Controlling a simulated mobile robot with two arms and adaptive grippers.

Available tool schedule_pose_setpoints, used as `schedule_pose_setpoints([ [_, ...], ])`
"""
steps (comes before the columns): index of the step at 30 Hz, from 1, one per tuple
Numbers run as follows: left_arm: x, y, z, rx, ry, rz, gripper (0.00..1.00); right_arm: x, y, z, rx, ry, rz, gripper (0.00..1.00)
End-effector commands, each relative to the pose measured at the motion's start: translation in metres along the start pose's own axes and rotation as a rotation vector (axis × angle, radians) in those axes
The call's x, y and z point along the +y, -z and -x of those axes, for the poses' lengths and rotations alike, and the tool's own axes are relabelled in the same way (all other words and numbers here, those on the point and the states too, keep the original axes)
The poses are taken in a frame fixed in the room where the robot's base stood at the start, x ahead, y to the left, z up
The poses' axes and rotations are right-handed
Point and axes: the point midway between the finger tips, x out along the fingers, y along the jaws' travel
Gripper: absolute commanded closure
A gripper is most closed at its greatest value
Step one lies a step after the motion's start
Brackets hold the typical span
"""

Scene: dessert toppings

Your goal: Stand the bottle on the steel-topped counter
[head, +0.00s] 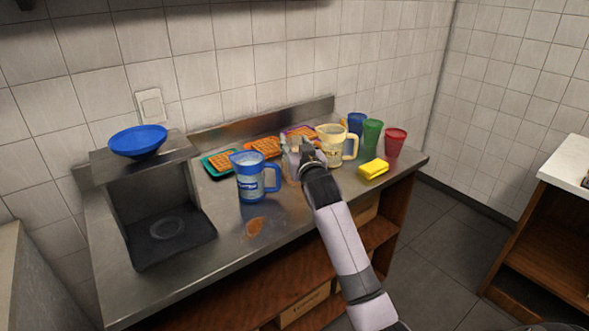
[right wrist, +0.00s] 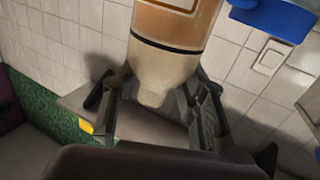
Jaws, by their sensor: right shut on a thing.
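My right gripper (head: 304,150) reaches over the steel-topped counter (head: 225,250), between the blue pitcher and the cream pitcher. It is shut on a bottle (head: 291,172), which the hand partly hides in the head view. In the right wrist view the bottle (right wrist: 172,48) has an amber band above a dark ring and a pale tapering end. That tapering end is between the fingers of the right gripper (right wrist: 158,110). I cannot tell whether the bottle touches the counter. My left gripper is not in view.
A blue pitcher (head: 250,183) and a cream pitcher (head: 331,150) flank the gripper. Waffle trays (head: 208,171) lie behind. Cups (head: 395,142) and a yellow sponge (head: 373,169) are at right. A blue dish (head: 138,141) tops a dark stand (head: 131,205). A brown spill (head: 254,228) marks the clear front area.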

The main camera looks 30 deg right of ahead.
Motion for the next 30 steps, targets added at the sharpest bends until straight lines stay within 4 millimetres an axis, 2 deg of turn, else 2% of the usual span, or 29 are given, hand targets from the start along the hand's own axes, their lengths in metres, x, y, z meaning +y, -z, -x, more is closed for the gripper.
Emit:
schedule_pose_setpoints([
  [3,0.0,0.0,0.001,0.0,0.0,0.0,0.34,-0.001,-0.021,0.0,0.002,0.0,-0.001,1.0],
  [10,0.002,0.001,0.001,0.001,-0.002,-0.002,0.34,-0.001,-0.04,0.0,0.004,0.0,0.0,1.0],
  [16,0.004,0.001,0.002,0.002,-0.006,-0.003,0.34,-0.001,-0.07,0.0,0.003,0.0,-0.001,1.0],
  [30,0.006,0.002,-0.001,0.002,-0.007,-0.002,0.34,-0.002,-0.08,0.0,0.006,0.0,0.0,1.0],
])
